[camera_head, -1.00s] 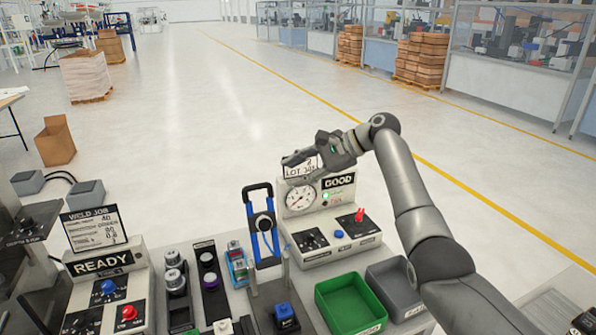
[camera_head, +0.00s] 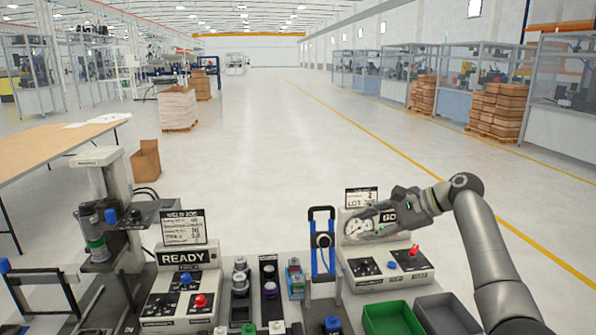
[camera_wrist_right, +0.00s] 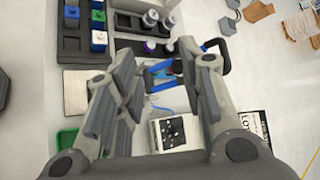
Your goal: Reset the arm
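My right arm (camera_head: 485,240) comes in from the right side of the head view, bent at the elbow. Its right gripper (camera_head: 366,234) hangs in front of the grey panel with the round gauge and the "GOOD" sign (camera_head: 389,217), partly covering it. In the right wrist view, the two fingers of this gripper (camera_wrist_right: 165,75) are spread apart with nothing held between them. The panel with black knobs (camera_wrist_right: 175,132) shows beyond and below the fingers. My left gripper is not in view.
The bench holds the "READY" panel (camera_head: 185,258), a blue-handled frame (camera_head: 322,243), a green bin (camera_head: 393,319) and a grey bin (camera_head: 450,314). A press-like machine (camera_head: 103,210) stands at left. Open floor (camera_head: 300,140) lies beyond the bench.

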